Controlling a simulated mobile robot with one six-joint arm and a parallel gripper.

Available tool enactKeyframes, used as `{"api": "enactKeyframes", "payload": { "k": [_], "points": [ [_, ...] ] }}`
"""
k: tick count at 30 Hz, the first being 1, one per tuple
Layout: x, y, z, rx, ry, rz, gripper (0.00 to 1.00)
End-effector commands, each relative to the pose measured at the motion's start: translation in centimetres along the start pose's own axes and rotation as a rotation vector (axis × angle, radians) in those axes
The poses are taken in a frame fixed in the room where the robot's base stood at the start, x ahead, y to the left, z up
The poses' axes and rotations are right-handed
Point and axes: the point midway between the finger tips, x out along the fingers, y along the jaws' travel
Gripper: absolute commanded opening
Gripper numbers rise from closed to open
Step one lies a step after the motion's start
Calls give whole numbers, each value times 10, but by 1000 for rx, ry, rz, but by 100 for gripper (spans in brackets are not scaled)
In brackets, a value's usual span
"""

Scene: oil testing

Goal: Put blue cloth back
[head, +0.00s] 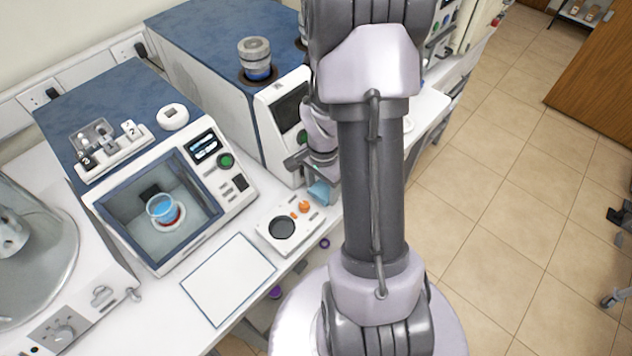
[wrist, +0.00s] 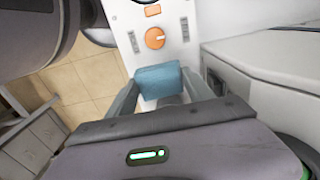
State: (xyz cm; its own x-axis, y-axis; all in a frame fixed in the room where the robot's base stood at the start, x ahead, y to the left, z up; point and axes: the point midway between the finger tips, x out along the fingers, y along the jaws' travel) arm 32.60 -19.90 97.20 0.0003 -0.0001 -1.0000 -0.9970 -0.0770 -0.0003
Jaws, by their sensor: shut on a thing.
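The blue cloth (head: 321,193) is a small piece held at the end of my arm, just right of a small white control panel. In the wrist view the blue cloth (wrist: 159,81) sits between the two fingers of my gripper (wrist: 160,84), which is shut on it. In the head view my gripper (head: 309,181) is partly hidden by my own arm. The cloth is close to the panel with orange knobs (head: 290,218); I cannot tell whether it touches the panel or hangs above it.
A blue-topped machine (head: 222,45) stands behind the gripper. A windowed tester (head: 160,210) with a blue cup (head: 163,208) inside is to the left. A white mat (head: 228,279) lies on the bench in front. A glass vessel (head: 30,250) stands far left.

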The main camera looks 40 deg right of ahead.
Motion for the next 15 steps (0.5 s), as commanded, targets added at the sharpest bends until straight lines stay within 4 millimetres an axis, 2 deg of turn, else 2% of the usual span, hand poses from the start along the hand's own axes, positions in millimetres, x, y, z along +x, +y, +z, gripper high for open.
{"api": "enactKeyframes", "payload": {
  "k": [2, 7, 15],
  "points": [
    [6, -2, -1, 0, -1, 2, 23],
    [39, -2, -1, -1, -2, 2, 23],
    [37, -2, -1, -1, 0, 0, 23]
  ]
}}
